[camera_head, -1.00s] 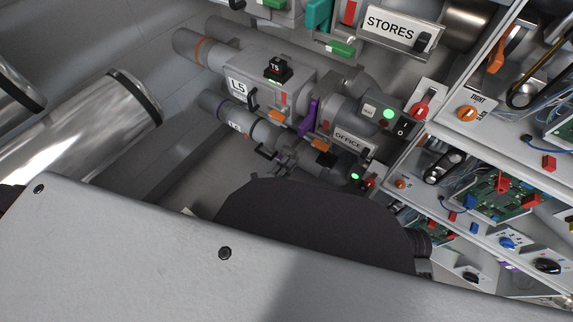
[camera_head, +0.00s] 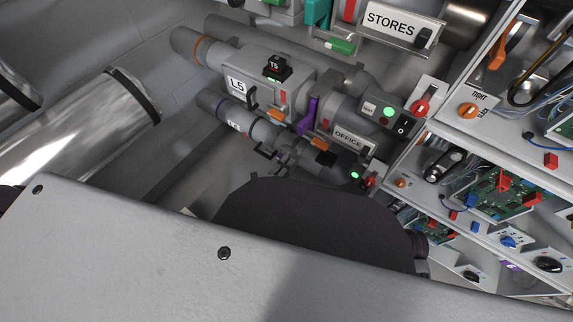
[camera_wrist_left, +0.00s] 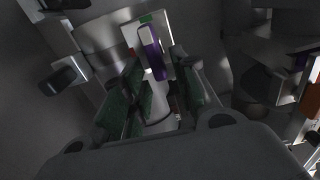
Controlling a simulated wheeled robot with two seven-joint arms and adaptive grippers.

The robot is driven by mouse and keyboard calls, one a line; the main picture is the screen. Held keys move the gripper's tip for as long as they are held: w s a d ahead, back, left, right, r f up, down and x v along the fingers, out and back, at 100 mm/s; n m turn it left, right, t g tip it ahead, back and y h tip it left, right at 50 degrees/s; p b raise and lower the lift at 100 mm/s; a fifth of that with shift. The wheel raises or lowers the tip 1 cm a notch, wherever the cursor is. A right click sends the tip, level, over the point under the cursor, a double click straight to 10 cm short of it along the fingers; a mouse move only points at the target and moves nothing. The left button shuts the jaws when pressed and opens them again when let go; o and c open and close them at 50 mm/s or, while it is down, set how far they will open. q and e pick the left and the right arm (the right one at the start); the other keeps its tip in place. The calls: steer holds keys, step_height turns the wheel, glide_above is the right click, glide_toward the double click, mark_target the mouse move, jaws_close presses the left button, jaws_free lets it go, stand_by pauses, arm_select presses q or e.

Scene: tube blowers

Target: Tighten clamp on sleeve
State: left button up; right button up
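A purple lever (camera_head: 308,115), which looks like the clamp's handle, stands upright at a grey cylindrical fitting beside the OFFICE label (camera_head: 348,138). A thinner grey pipe with a sleeve-like light band (camera_head: 236,124) runs below the L5 unit. My left gripper is hard to make out in the head view, small and dark among the fittings. In the left wrist view its green-padded fingers (camera_wrist_left: 166,82) stand apart, with a purple bar (camera_wrist_left: 153,52) just beyond and between the tips. Whether they touch it is unclear. My right gripper is not in view.
The grey L5 unit (camera_head: 287,90) with a black T5 block sits above the thin pipe. A STORES sign (camera_head: 395,25) hangs above. Shelves with circuit boards (camera_head: 500,195) and knobs stand at the right. A shiny metal cylinder (camera_head: 90,125) lies at the left.

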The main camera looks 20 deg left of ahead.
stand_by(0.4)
arm_select(q)
steer(key=v, duration=1.2)
stand_by(0.3)
steer(key=shift+r, duration=0.1)
steer(key=shift+w, duration=0.1)
stand_by(0.4)
